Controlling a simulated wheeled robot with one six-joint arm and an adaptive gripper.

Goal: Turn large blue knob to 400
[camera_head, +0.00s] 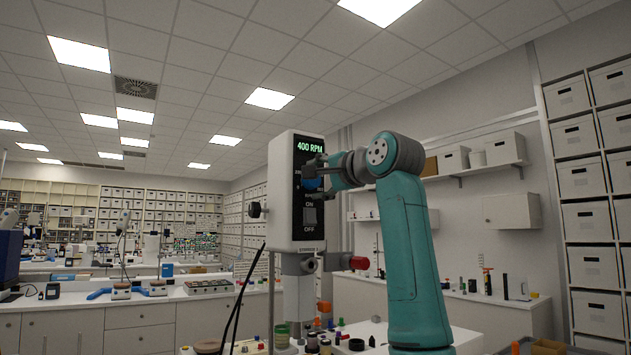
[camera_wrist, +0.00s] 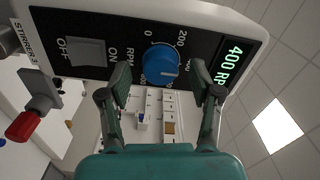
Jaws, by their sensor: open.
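The large blue knob (camera_wrist: 160,66) is on the dark front panel of the stirrer (camera_head: 283,215). The lit display (camera_wrist: 234,62) reads 400 RPM, and it also shows in the head view (camera_head: 309,147). In the wrist view a small pale mark shows on the knob face; its exact direction on the scale is hard to tell. My gripper (camera_wrist: 162,95) is open, with one finger on each side below the knob, both apart from it. In the head view my gripper (camera_head: 318,172) is close in front of the panel and partly covers the knob (camera_head: 311,183).
The ON/OFF switch (camera_wrist: 86,52) sits beside the knob. A red-tipped clamp (camera_head: 358,262) sticks out below the panel. Several jars and small bottles crowd the bench below. A black knob (camera_head: 255,209) and cable are at the stirrer's left.

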